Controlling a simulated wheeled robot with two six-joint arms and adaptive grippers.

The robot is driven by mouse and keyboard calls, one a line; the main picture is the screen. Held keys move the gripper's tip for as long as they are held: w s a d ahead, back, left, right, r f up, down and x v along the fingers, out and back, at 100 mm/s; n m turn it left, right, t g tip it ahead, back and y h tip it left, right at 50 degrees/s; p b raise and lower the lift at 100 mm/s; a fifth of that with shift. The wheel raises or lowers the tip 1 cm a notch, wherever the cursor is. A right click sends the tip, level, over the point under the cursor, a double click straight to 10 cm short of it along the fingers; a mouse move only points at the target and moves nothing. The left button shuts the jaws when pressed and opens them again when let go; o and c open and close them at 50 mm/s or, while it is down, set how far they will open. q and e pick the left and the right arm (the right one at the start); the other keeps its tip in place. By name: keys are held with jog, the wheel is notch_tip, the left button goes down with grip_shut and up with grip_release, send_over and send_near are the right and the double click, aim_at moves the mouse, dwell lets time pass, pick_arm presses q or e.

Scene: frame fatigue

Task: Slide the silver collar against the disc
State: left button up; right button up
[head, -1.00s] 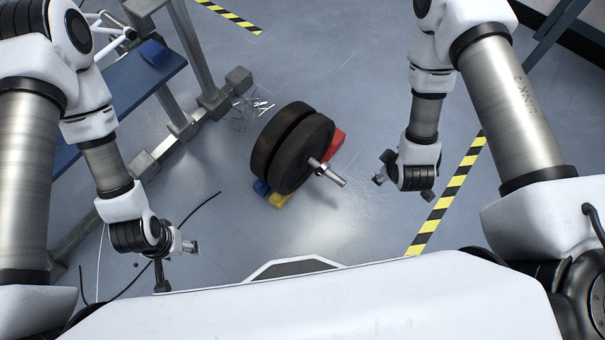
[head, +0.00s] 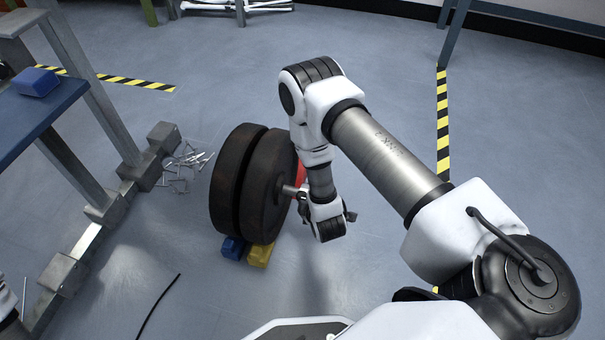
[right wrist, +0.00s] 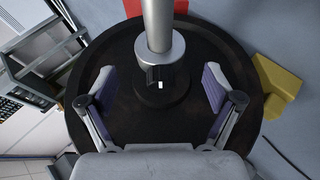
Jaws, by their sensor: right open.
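Two dark round discs stand on edge side by side, a near one (head: 262,200) and a far one (head: 226,180). A silver bar (right wrist: 157,20) sticks out of the near disc's face. The silver collar (right wrist: 176,52) is a ring around this bar, close to the disc's dark hub. I cannot tell whether the collar touches the disc. My right gripper (right wrist: 160,92) is open, its two fingers on either side of the bar and collar, apart from both. In the head view my right gripper (head: 327,216) hides much of the bar. My left gripper is out of view.
Blue (head: 232,248), yellow (head: 260,255) and red (head: 301,173) blocks sit around the discs' base. A metal frame (head: 88,195) and blue bench (head: 30,118) stand at left, with thin metal pieces (head: 187,163) on the floor. A black cable (head: 160,305) lies in front.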

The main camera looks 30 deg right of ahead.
jog(key=b+x, duration=0.2)
jog(key=x, duration=0.3)
jog(key=shift+f, duration=0.25)
jog(key=shift+w+d+f+b, duration=0.15)
jog(key=shift+w+d+b, duration=0.05)
jog(key=shift+w+b, duration=0.2)
